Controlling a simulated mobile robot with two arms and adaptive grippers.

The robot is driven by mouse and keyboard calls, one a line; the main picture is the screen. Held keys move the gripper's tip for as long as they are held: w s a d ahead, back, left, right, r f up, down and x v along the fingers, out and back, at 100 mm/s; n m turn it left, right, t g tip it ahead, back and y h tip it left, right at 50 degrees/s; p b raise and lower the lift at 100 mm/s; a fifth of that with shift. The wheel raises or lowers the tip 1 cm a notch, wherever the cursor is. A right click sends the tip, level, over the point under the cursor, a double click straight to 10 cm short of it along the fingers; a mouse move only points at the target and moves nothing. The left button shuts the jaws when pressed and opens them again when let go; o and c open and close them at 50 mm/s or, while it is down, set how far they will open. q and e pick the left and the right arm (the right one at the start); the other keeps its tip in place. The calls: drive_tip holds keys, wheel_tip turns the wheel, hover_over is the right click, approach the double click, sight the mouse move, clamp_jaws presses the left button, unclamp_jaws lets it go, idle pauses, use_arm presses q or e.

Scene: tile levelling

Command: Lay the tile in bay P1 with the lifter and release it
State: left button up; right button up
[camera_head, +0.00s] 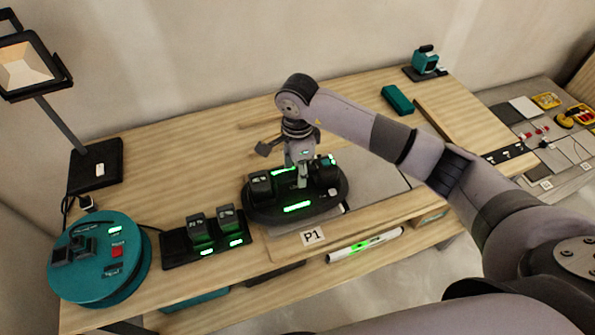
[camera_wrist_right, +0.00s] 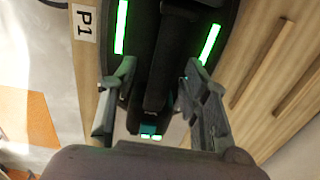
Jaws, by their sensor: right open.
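The lifter (camera_head: 262,209) is a black oval device with lit green displays, sitting low over bay P1 behind the P1 label (camera_head: 312,236). A grey edge shows beneath its front right side; I cannot tell whether this is the tile, which is mostly hidden. My right gripper (camera_head: 302,182) points down at the lifter's middle. In the right wrist view my right gripper (camera_wrist_right: 158,78) is open, its fingers on either side of the lifter's dark handle bar (camera_wrist_right: 157,85), with gaps visible. The P1 label (camera_wrist_right: 84,22) shows at the left. My left gripper is not in view.
A dark dock with two black blocks (camera_head: 202,235) and a round teal device (camera_head: 98,262) stand left of the lifter. A lamp (camera_head: 95,165) stands at the back left. A level with a green vial (camera_head: 364,245) lies at the front. The back middle table is mostly clear.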

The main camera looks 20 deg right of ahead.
wheel_tip(320, 180, up, 11)
drive_tip(key=shift+f, duration=0.2)
idle(0.9)
